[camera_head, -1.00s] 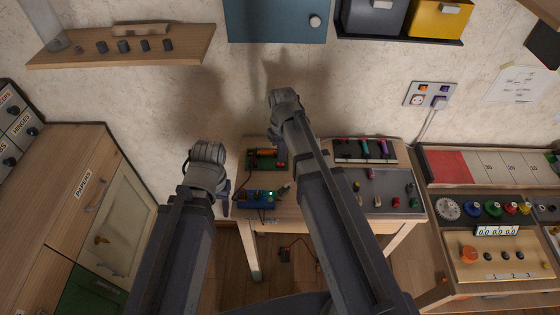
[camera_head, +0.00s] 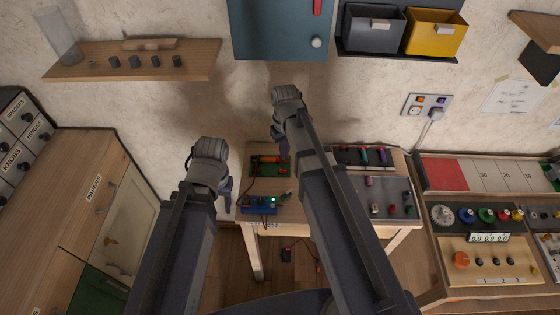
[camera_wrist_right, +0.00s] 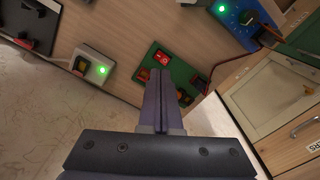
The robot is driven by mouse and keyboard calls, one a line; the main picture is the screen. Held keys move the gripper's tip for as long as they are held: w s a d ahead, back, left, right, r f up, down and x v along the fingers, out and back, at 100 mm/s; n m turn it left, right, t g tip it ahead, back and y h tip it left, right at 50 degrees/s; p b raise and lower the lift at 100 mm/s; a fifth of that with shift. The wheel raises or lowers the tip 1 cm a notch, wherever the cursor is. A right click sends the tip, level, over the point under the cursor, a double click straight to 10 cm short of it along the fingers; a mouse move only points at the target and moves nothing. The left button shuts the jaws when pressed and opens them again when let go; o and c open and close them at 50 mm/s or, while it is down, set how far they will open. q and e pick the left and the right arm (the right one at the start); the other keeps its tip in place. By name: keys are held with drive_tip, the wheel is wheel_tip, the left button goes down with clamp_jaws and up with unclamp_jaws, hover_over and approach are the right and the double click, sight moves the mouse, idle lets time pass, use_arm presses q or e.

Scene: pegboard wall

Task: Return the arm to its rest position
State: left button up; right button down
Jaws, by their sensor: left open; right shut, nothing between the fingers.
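My left arm comes in from the lower left in the head view. Its gripper (camera_head: 227,196) hangs beside the left edge of the workbench (camera_head: 330,222), open and touching nothing that I can see. My right arm reaches up over the bench. Its gripper (camera_head: 283,148) points down near the green board and is mostly hidden behind its wrist. In the right wrist view the two purple-grey fingers (camera_wrist_right: 160,102) are shut together with nothing between them. They overlap the view of the green board (camera_wrist_right: 172,75); contact cannot be told.
The bench carries a blue box (camera_head: 258,206) with a lit green light and a grey tray (camera_head: 385,205) of small parts. A drawer cabinet (camera_head: 75,185) stands left, a wall shelf (camera_head: 130,62) above. A control panel (camera_head: 490,258) stands right. A blue wall cabinet (camera_head: 275,30) hangs above.

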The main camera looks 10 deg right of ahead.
drive_tip(key=s+a+n+h, duration=0.1)
drive_tip(key=s+a, duration=0.9)
drive_tip(key=s, duration=0.4)
drive_tip(key=shift+s+a, duration=0.15)
drive_tip(key=shift+a, duration=0.05)
idle(0.3)
